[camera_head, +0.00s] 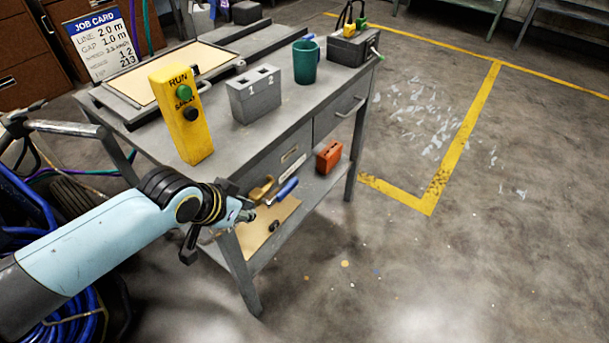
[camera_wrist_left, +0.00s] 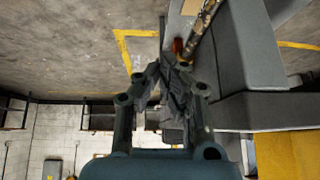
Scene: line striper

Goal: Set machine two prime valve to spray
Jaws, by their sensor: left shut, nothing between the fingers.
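No valve that I can name for sure as machine two's prime valve shows in either view. At the left of the head view stands part of a dark machine with a handlebar (camera_head: 65,128) and coiled blue hose (camera_head: 72,325). My left gripper (camera_head: 243,212) is at the workbench's near front edge, in front of the lower shelf. It is shut and empty; in the left wrist view its fingers (camera_wrist_left: 172,66) meet at the tips. My right gripper is not in view.
The floor at right is clear.

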